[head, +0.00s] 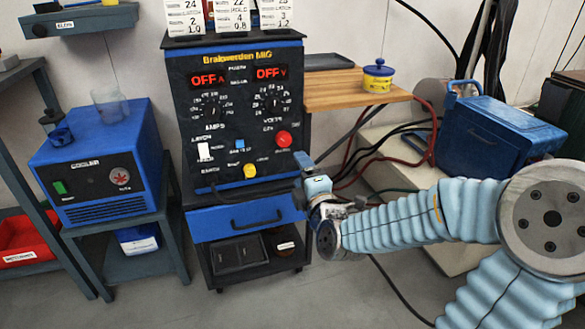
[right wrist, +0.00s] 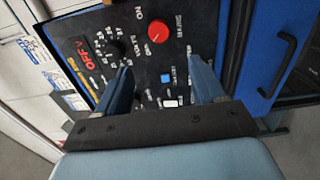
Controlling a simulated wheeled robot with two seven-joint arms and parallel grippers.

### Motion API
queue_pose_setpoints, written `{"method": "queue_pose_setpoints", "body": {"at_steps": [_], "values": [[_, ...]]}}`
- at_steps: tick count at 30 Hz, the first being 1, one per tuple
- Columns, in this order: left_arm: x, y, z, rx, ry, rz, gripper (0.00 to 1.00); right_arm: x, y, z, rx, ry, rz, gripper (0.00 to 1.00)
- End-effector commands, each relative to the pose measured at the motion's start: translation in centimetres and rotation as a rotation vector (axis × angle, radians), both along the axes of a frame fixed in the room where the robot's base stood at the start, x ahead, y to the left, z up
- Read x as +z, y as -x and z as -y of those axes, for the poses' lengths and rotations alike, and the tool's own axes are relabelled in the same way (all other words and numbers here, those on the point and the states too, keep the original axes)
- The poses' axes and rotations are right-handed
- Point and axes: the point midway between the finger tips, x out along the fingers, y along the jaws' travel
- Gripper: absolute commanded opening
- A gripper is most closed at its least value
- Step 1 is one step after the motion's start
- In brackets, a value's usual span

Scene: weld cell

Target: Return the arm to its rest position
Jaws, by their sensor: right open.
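My right arm comes in from the right in the head view, and my right gripper (head: 303,163) is in front of the lower right of the welder's control panel (head: 225,125). In the right wrist view the two fingers of the right gripper (right wrist: 165,75) stand apart with nothing between them. The panel (right wrist: 140,50) lies beyond them, with a red knob (right wrist: 158,32) and a blue button (right wrist: 167,78). Both displays read OFF. I cannot tell the exact gap between fingertips and panel. My left gripper is not in view.
A blue drawer (head: 245,219) with a black handle is under the panel. A wooden shelf (head: 350,95) holds a blue-and-yellow pot (head: 378,77). A blue toolbox (head: 495,135) and loose cables (head: 405,150) are behind my right arm. A blue cooler (head: 95,160) stands left. Floor is open in front.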

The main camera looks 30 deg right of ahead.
Motion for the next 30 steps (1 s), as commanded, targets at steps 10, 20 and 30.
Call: {"method": "queue_pose_setpoints", "body": {"at_steps": [10,20,30], "values": [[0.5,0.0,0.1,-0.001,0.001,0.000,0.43,-2.2,-0.9,-1.2,0.030,-0.089,-0.057,0.69],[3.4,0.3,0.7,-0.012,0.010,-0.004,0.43,-24.5,1.5,-12.1,-0.113,-1.024,-0.659,0.69],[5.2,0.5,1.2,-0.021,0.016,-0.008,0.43,-37.6,15.3,-21.4,-0.853,-1.674,-1.097,0.69]]}}
